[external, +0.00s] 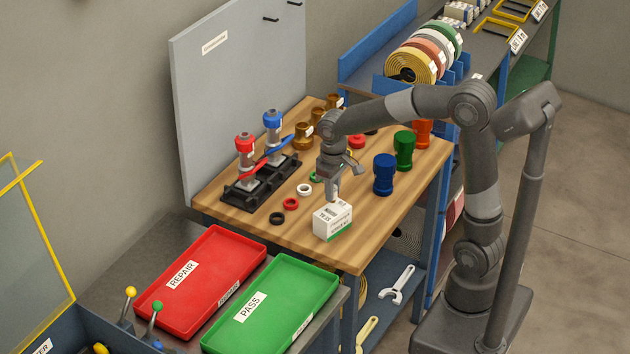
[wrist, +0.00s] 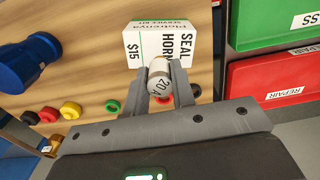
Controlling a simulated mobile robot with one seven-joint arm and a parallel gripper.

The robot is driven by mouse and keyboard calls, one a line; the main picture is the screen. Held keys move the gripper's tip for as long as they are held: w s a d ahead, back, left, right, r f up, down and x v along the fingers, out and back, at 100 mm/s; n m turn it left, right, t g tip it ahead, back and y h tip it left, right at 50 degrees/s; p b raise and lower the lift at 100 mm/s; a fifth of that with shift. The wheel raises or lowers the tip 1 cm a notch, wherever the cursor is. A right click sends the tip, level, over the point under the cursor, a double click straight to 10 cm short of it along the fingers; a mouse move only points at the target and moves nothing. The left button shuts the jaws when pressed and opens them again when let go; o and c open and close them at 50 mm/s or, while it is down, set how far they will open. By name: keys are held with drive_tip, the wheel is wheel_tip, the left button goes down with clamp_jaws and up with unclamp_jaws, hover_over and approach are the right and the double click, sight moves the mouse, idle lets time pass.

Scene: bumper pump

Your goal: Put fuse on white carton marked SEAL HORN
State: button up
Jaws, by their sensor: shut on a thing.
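The white carton (external: 332,220) marked SEAL HORN stands on the wooden bench near its front edge, and it also shows in the wrist view (wrist: 160,43). My gripper (external: 334,194) points down just above the carton's top. In the wrist view my gripper (wrist: 160,72) is shut on the fuse (wrist: 159,78), a pale cylinder with a grey end marked 20 A. The fuse overlaps the carton's lower edge in that view. I cannot tell whether it touches the carton.
A red REPAIR tray (external: 200,280) and green PASS tray (external: 272,305) lie at the front left. Several rings, including a white one (external: 304,189), lie left of the carton. A black rack (external: 260,182) holds pumps. Blue (external: 384,174) and green (external: 404,150) parts stand to the right.

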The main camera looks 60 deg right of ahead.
drive_tip(key=shift+f, duration=1.4)
drive_tip(key=shift+f, duration=0.15)
drive_tip(key=o, duration=1)
wheel_tip(320, 180, up, 12)
drive_tip(key=shift+r, duration=0.1)
drive_tip(key=s+t, duration=0.2)
drive_tip(key=s, duration=0.4)
drive_tip(key=s+t, duration=0.1)
drive_tip(key=s, duration=0.6)
drive_tip(key=s+d+t, duration=0.1)
drive_tip(key=s+t, duration=0.1)
drive_tip(key=s, duration=0.5)
drive_tip(key=shift+t, duration=0.3)
